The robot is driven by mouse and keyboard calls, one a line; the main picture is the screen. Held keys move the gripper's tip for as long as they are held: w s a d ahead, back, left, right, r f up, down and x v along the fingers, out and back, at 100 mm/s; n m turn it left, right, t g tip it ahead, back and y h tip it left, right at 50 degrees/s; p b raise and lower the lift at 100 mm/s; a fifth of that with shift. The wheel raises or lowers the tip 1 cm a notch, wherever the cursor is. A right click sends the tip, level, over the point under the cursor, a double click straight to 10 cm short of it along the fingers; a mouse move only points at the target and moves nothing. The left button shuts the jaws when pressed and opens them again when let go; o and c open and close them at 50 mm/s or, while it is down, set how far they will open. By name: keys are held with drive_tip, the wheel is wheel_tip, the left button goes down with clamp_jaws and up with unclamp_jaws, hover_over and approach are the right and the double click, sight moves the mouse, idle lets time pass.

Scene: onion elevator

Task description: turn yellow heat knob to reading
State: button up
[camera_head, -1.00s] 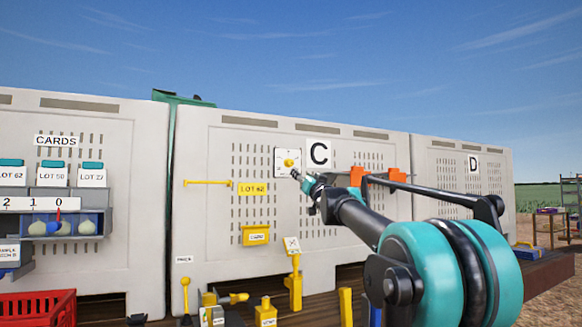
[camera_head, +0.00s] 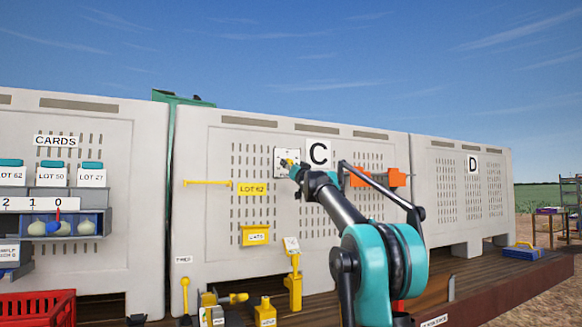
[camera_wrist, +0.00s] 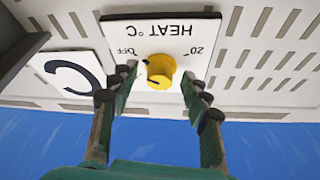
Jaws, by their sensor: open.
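The yellow heat knob (camera_wrist: 160,72) sits on a white plate (camera_wrist: 150,30) printed "HEAT °C", which appears upside down in the wrist view. The marks "OFF" and "20" show on either side of the knob, and a dark line shows on its edge. My gripper (camera_wrist: 162,85) is open, with one finger on each side of the knob and gaps between. In the head view the plate (camera_head: 279,160) is on the bin marked C, and my gripper (camera_head: 293,166) is in front of it, hiding most of the knob.
A C sign (camera_head: 319,153) is right of the plate. Yellow posts and handles (camera_head: 293,285) stand below. A red crate (camera_head: 38,308) is at lower left.

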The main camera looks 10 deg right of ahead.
clamp_jaws()
idle(0.4)
drive_tip(key=shift+n, duration=0.3)
drive_tip(key=shift+w+d+r+n+g+y, duration=0.15)
drive_tip(key=shift+n+g+y, duration=0.85)
drive_tip(key=shift+n, duration=1.7)
drive_tip(key=shift+d+f+n+g+y, duration=0.15)
drive_tip(key=shift+n+g+y, duration=0.3)
drive_tip(key=shift+n+y, duration=1.6)
drive_tip(key=shift+w+d+r+n+g+y, duration=0.15)
drive_tip(key=shift+n+g+y, duration=0.5)
drive_tip(key=shift+n, duration=2.7)
drive_tip(key=shift+s, duration=0.1)
